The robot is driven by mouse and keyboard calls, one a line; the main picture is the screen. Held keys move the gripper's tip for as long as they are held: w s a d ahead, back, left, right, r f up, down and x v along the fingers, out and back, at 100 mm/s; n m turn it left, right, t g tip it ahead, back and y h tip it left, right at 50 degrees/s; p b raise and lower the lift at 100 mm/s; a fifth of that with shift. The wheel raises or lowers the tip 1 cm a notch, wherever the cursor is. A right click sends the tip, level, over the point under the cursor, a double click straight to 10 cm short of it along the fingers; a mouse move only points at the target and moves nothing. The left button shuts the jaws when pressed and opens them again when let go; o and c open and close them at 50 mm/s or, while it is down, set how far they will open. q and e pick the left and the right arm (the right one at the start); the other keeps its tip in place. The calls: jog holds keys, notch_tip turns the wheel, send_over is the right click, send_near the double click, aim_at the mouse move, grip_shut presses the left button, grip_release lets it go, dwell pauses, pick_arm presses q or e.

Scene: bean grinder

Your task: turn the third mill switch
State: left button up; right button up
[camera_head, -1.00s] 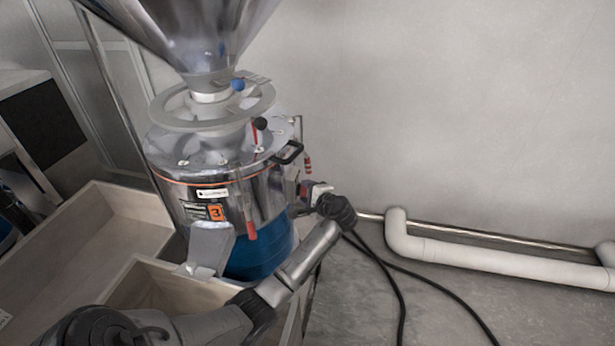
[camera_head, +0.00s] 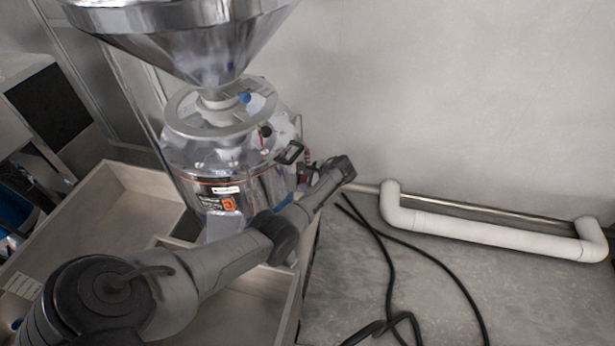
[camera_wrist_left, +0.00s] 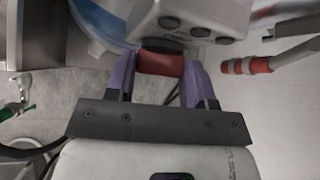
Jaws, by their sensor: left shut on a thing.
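The third mill (camera_head: 266,188) is a shiny metal grinder with an orange number 3 label and a steel hopper on top, left of centre in the head view. Its switch is a red knob (camera_wrist_left: 160,63) below a pale grey box (camera_wrist_left: 200,14) in the left wrist view. My left gripper (camera_wrist_left: 163,72) has its purple fingers on both sides of the red knob and is shut on it. In the head view my left arm crosses in front of the mill, and the wrist hides most of the switch. My right gripper is not in view.
A wooden crate (camera_head: 128,184) and a second open wooden bin (camera_head: 243,305) stand at the mill's left and front. A white pipe (camera_head: 490,236) runs along the wall on the right. Black cables (camera_head: 390,272) lie on the grey floor. A red-tipped lever (camera_wrist_left: 245,66) is right of the gripper.

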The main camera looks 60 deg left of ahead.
pick_arm(q)
jog(key=shift+w+a+m+g+h+b, duration=0.1)
jog(key=shift+a+m+g+h+b, duration=0.05)
jog(key=shift+m+g+h+b, duration=0.55)
jog(key=shift+h, duration=0.3)
jog(key=o, duration=0.9)
jog(key=b+v, duration=0.1)
jog(key=v, duration=1.2)
jog(key=shift+w+d+r, duration=0.1)
jog(key=shift+w+d, duration=0.15)
jog(key=shift+w, duration=0.15)
